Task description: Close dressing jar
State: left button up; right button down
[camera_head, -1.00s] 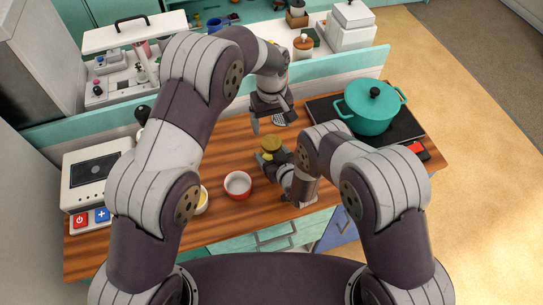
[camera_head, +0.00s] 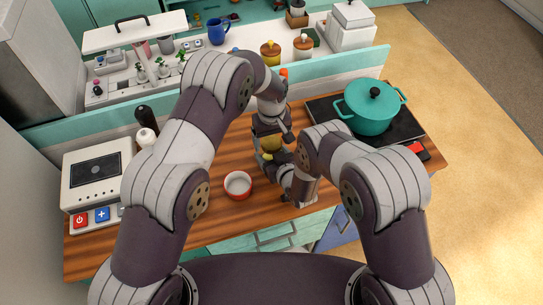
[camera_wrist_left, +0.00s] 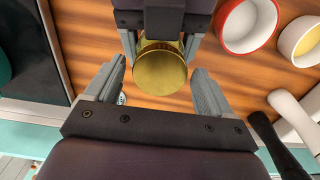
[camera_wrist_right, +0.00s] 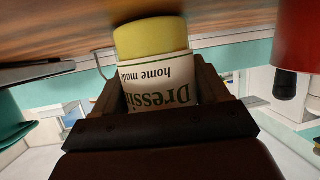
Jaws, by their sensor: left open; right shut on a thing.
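The dressing jar (camera_wrist_right: 160,85) stands upright at the counter, with a printed label and yellow contents. Its round gold lid (camera_wrist_left: 160,70) is on top of it, seen from above in the left wrist view; whether it is screwed tight cannot be told. My right gripper (camera_wrist_right: 157,85) is shut around the labelled part of the jar. My left gripper (camera_wrist_left: 160,72) is open over the jar, its fingers on either side of the lid with gaps showing. In the head view the left gripper (camera_head: 270,147) largely hides the jar.
A red bowl (camera_head: 238,184) stands left of the jar, with a yellow-lined bowl (camera_wrist_left: 302,40) beside it in the left wrist view. A teal pot (camera_head: 371,108) sits on the hob at right. A black mill (camera_head: 146,117) stands at the back left, before the teal ledge (camera_head: 340,73).

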pick_arm(q)
jog(key=shift+c, duration=0.3)
jog(key=c, duration=1)
jog(key=shift+m, duration=0.9)
jog(key=o, duration=1.2)
notch_tip(320, 180, up, 12)
jog(key=shift+r, duration=0.1)
